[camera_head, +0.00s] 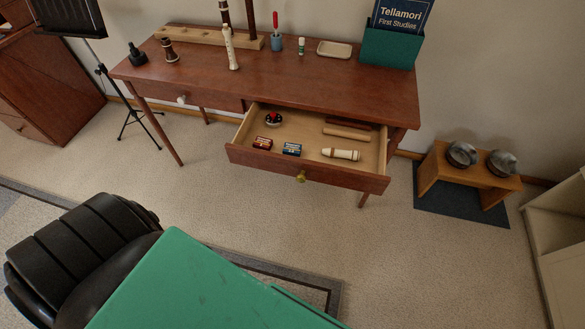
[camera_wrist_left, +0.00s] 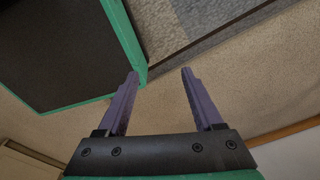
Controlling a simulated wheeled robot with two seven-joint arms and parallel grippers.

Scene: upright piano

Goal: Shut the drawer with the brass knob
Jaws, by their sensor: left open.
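The drawer with the brass knob (camera_head: 240,152) is pulled out from the right part of a reddish-brown desk (camera_head: 300,75). Its brass knob (camera_head: 301,176) is at the middle of its front panel. Inside lie two small boxes, a round dark item with red, a cream cylindrical piece and brown bars. A second drawer (camera_head: 215,101) with a white knob is on the left and looks closed. My left gripper (camera_wrist_left: 160,80) shows in the left wrist view, open and empty, above the carpet and away from the desk. My right gripper is in neither view.
On the desktop stand a wooden rack (camera_head: 190,37), a cream recorder piece (camera_head: 230,47), a blue cup (camera_head: 276,43), a tray (camera_head: 334,49) and a green book holder (camera_head: 388,47). A music stand (camera_head: 125,95) is left, a low bench (camera_head: 470,168) right. Carpet before the drawer is clear.

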